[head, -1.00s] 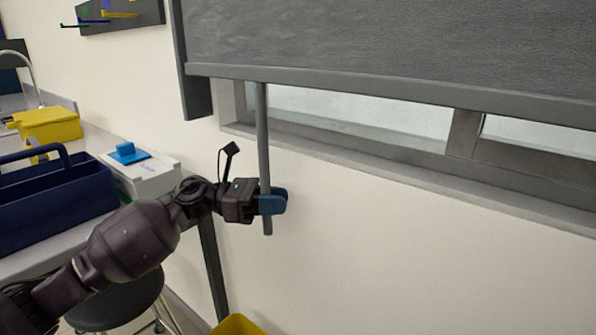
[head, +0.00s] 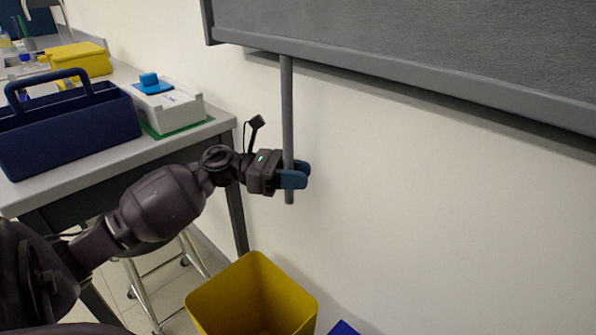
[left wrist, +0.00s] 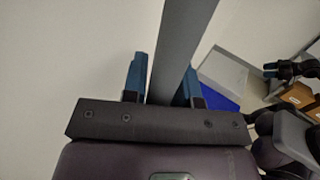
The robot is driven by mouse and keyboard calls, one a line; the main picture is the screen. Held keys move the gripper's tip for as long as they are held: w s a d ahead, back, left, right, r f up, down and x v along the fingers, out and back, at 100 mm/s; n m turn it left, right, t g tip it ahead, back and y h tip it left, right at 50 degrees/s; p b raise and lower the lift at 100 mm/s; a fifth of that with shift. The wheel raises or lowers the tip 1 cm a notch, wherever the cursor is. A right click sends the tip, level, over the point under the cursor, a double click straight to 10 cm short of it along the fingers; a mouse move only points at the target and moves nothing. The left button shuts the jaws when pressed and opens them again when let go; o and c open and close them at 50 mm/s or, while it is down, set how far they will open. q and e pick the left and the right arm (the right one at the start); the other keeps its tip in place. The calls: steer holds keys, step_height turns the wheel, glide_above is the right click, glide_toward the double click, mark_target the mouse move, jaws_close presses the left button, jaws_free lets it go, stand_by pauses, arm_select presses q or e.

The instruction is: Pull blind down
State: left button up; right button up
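The grey blind (head: 420,40) hangs on the wall at the upper right in the head view. Its bottom bar (head: 400,80) covers the window opening, which no longer shows. A grey pull rod (head: 287,105) hangs down from the bar. My left gripper (head: 293,176) is shut on the rod near its lower end, blue fingers on either side of it. In the left wrist view the rod (left wrist: 182,40) runs between the two fingers. My right gripper (left wrist: 270,70) seems to show small at that view's right edge; its opening is unclear.
A bench (head: 130,160) on the left holds a navy tote (head: 65,135), a white device (head: 170,108) and a yellow box (head: 80,58). A yellow bin (head: 250,295) stands on the floor below my gripper, with a blue object (head: 343,328) beside it. The wall right of the rod is clear.

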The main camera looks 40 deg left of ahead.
arm_select(q)
steer(key=o, duration=0.3)
steer(key=shift+f, duration=0.1)
arm_select(e)
steer(key=shift+s+f, duration=0.1)
steer(key=shift+f, duration=0.05)
arm_select(q)
steer(key=shift+a, duration=0.1)
arm_select(e)
steer(key=shift+s, duration=0.15)
arm_select(q)
steer(key=p+v, duration=0.1)
steer(key=v, duration=0.6)
steer(key=shift+s, duration=0.15)
arm_select(e)
steer(key=shift+s+d, duration=0.15)
steer(key=shift+s, duration=0.05)
arm_select(q)
steer(key=shift+a, duration=0.1)
arm_select(e)
steer(key=shift+w, duration=0.1)
